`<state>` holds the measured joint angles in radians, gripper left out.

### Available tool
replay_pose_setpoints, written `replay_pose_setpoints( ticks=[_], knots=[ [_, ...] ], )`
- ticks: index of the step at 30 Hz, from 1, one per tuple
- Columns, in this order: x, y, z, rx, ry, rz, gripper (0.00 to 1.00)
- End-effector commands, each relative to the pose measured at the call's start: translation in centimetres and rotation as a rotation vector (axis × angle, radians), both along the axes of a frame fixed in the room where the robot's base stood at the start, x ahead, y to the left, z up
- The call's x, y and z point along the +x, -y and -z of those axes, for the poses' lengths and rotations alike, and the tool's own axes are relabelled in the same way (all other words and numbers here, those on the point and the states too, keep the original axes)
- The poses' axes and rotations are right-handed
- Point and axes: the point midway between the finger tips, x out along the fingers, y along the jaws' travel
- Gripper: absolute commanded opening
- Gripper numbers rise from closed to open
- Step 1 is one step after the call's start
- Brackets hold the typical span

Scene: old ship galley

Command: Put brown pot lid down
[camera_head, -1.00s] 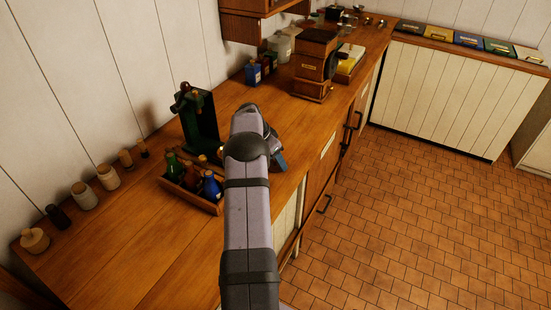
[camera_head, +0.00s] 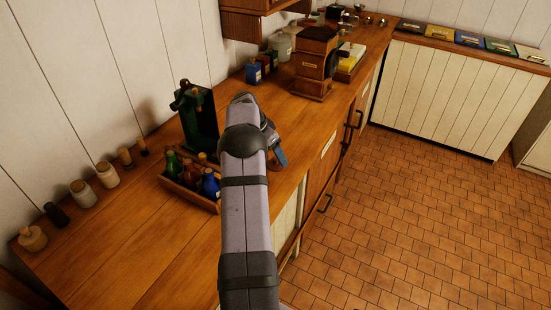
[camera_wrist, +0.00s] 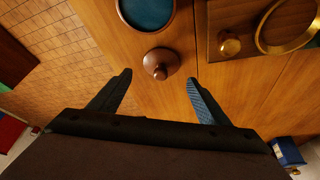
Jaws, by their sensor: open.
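The brown pot lid (camera_wrist: 161,63), round with a knob on top, lies on the wooden counter in the wrist view. It sits just beyond and between the fingertips of my gripper (camera_wrist: 158,76), with no finger visibly closed on it. My gripper is open, its two dark blue-grey fingers spread wide. A round open vessel with a brown rim (camera_wrist: 146,33) and teal inside stands just past the lid. In the head view my arm hides the lid, and only part of my gripper (camera_head: 279,156) shows over the counter's front edge.
A wooden stand with a brass knob (camera_wrist: 229,43) and brass ring (camera_wrist: 262,41) is close on the right in the wrist view. In the head view, a green machine (camera_head: 197,122), a bottle crate (camera_head: 188,193) and a wooden grinder (camera_head: 314,65) stand on the counter (camera_head: 120,245).

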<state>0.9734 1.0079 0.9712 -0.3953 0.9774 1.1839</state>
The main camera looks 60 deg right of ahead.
Motion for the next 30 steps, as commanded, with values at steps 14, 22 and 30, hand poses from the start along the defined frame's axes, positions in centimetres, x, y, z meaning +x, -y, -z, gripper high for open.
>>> replay_pose_setpoints(
  ticks=[14, 22, 30],
  knots=[
    [1.2, -2.7, -7.0, -0.001, 0.000, -0.001, 0.70],
    [1.3, -3.1, -8.0, 0.001, -0.001, -0.001, 0.70],
    [1.3, -3.1, -8.1, 0.000, 0.000, -0.001, 0.70]
  ],
)
